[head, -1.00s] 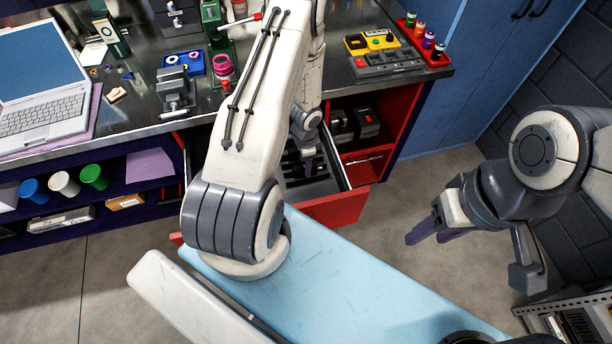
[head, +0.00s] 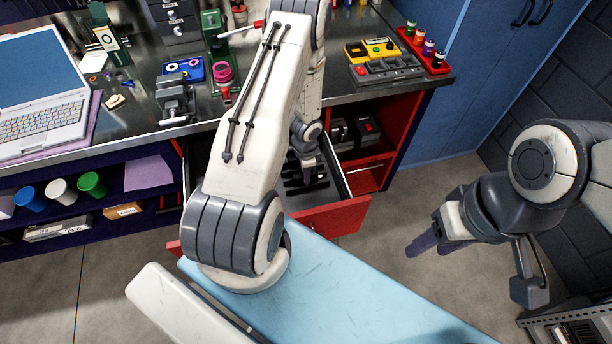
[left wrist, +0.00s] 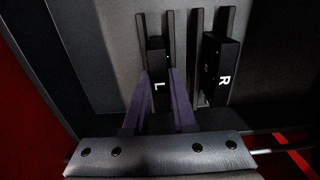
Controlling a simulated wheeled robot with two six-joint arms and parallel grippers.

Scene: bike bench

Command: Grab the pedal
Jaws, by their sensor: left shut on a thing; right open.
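A black pedal marked L (left wrist: 158,68) stands in a rack of upright dividers in the open drawer, seen in the left wrist view. My left gripper (head: 308,168) reaches down into the drawer, and its purple fingers are shut on the L pedal from both sides. A second black pedal marked R (left wrist: 218,72) sits in the rack to the right, apart from the fingers. In the head view my arm hides part of the drawer, and the pedals are hard to make out. My right gripper (head: 424,241) is open and empty in the air at the right.
The red-fronted drawer (head: 338,216) is pulled out below the workbench (head: 135,128). A vise (head: 174,100), a laptop (head: 42,118) and a red bottle tray (head: 437,66) are on the bench. Bare floor lies to the drawer's right. Blue cabinets (head: 462,100) stand at the back right.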

